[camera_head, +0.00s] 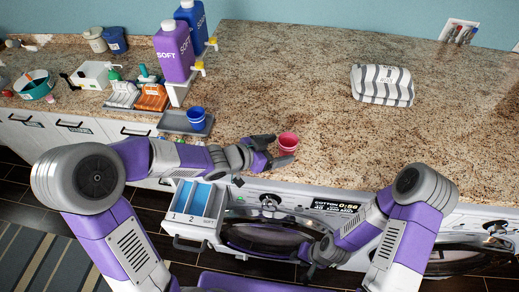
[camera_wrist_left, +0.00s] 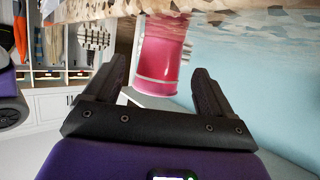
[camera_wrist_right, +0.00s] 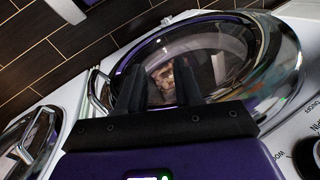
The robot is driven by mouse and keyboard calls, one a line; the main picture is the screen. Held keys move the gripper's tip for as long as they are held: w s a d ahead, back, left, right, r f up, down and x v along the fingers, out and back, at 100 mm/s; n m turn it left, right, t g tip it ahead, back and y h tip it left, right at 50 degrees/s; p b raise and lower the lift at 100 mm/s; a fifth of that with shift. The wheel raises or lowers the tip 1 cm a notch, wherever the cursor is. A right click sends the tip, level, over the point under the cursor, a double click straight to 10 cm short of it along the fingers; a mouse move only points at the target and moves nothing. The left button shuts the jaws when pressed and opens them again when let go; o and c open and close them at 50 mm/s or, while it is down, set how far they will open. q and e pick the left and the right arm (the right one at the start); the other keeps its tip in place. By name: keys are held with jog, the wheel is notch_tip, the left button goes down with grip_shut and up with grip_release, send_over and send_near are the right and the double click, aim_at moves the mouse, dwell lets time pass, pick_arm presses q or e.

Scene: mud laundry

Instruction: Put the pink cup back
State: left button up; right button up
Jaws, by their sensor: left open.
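The pink cup (camera_head: 288,140) stands on the granite counter near its front edge. My left gripper (camera_head: 279,150) is open at the cup's left side, with its fingers reaching toward either side of it. In the left wrist view the cup (camera_wrist_left: 162,55) shows upside down between and beyond the fingertips (camera_wrist_left: 160,75). I cannot tell whether the fingers touch it. A blue cup (camera_head: 196,117) stands on a grey tray (camera_head: 172,123) to the left. My right gripper (camera_head: 315,262) is low in front of a washer door; its fingers (camera_wrist_right: 157,75) are apart and empty.
Purple (camera_head: 175,52) and blue (camera_head: 190,25) detergent bottles with taps stand behind the tray. A detergent drawer (camera_head: 194,205) is pulled out below the counter. A striped folded towel (camera_head: 382,84) lies at right. The counter behind the pink cup is clear.

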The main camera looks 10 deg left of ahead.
pick_arm(q)
jog(key=p+v, duration=0.2)
jog(key=v, duration=0.6)
jog(key=shift+s+a+r, duration=0.15)
jog(key=shift+s+a, duration=0.1)
jog(key=shift+s, duration=0.05)
